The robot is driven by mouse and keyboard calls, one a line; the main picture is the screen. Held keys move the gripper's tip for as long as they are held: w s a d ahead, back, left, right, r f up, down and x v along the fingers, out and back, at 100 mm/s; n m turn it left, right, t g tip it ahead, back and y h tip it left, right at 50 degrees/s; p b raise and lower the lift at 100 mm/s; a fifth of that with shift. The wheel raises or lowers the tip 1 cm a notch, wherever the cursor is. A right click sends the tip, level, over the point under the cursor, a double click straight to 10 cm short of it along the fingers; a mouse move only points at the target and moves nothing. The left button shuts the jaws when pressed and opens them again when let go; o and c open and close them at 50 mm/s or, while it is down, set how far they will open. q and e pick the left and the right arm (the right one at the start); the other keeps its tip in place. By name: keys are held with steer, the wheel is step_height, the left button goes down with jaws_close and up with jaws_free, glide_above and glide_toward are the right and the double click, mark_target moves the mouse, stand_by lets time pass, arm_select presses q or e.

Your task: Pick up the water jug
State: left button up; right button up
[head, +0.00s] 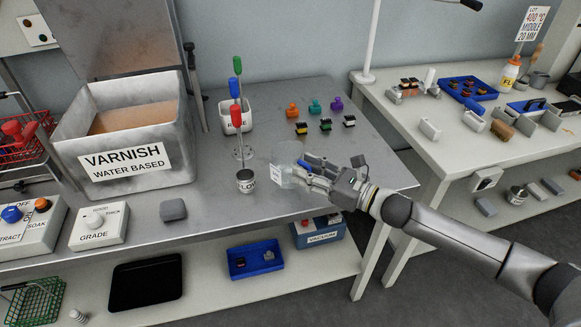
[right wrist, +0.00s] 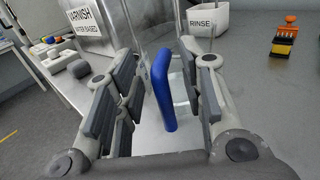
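The water jug (head: 284,168) is a clear, see-through vessel with a white label, upright on the grey metal bench. Its blue handle (right wrist: 162,90) shows in the right wrist view. My right gripper (head: 308,170) reaches in from the right at the jug's handle side. In the right wrist view my right gripper (right wrist: 163,105) is open, with the blue handle standing between its fingers and gaps showing on both sides. The gripper hides the handle in the head view. My left gripper is not in view.
A small metal cup (head: 245,181) stands just left of the jug. The big varnish tank (head: 125,145) is left. The bench's right part is mostly clear.

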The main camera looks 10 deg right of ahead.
mark_target(309, 166)
jaws_close()
steer(key=shift+r, duration=0.15)
stand_by(0.4)
steer(key=shift+r, duration=0.1)
steer(key=shift+r+b, duration=0.3)
steer(key=shift+r, duration=0.95)
steer(key=s+a+r+b, duration=0.2)
steer(key=s+a+r, duration=0.1)
steer(key=s+r, duration=0.7)
steer(key=shift+s, duration=1.75)
